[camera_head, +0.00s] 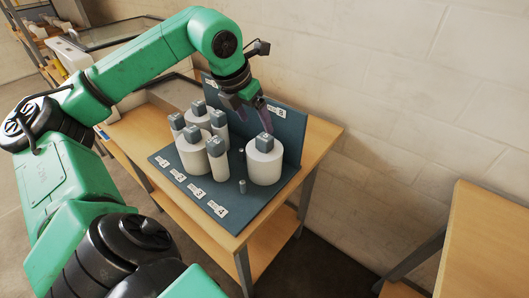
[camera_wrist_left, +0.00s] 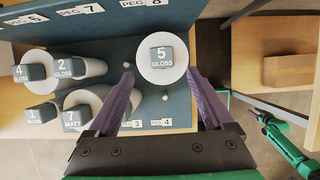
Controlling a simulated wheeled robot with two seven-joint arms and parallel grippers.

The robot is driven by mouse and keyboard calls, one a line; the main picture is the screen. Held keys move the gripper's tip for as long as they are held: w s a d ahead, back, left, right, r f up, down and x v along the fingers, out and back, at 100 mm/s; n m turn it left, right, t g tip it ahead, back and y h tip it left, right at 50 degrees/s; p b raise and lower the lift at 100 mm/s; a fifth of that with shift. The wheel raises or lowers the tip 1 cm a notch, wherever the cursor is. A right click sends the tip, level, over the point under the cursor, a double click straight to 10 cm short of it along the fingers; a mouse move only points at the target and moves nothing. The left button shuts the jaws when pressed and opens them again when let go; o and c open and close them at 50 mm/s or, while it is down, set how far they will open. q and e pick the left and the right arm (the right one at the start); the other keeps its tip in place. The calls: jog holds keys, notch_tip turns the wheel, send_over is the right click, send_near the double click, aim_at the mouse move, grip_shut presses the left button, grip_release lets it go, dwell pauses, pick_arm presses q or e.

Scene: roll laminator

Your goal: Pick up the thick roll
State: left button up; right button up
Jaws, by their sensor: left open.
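The widest white roll (camera_head: 264,165), with a grey-blue square cap, stands upright at the right end of the dark blue peg board (camera_head: 243,211). In the left wrist view this roll (camera_wrist_left: 162,80) has a cap reading "5 GLOSS". My left gripper (camera_head: 254,114) is open and empty, pointing down just above and behind that roll. In the left wrist view the left gripper's purple fingers (camera_wrist_left: 160,76) are spread, with the roll beyond and between their tips. What looks like my right gripper (camera_wrist_left: 262,117) is small at the right edge of that view.
Several other capped rolls stand left of it, including a wide one (camera_head: 192,153) marked "7 MATT" and slimmer ones (camera_head: 217,162). Short bare pegs (camera_head: 242,186) stand at the front. A blue upright panel (camera_head: 289,132) rises close behind. Another wooden table (camera_head: 489,240) stands at right.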

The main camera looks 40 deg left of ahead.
aim_at(265, 136)
pick_arm(q)
jog(key=p+x, duration=0.1)
jog(key=x, duration=0.3)
jog(key=p+x, duration=0.2)
jog(key=x, duration=0.2)
jog(key=shift+w+d, duration=0.2)
jog(key=shift+w+f, duration=0.1)
jog(key=shift+f, duration=0.2)
jog(key=c, duration=1.3)
grip_shut()
jog(key=shift+r, duration=0.15)
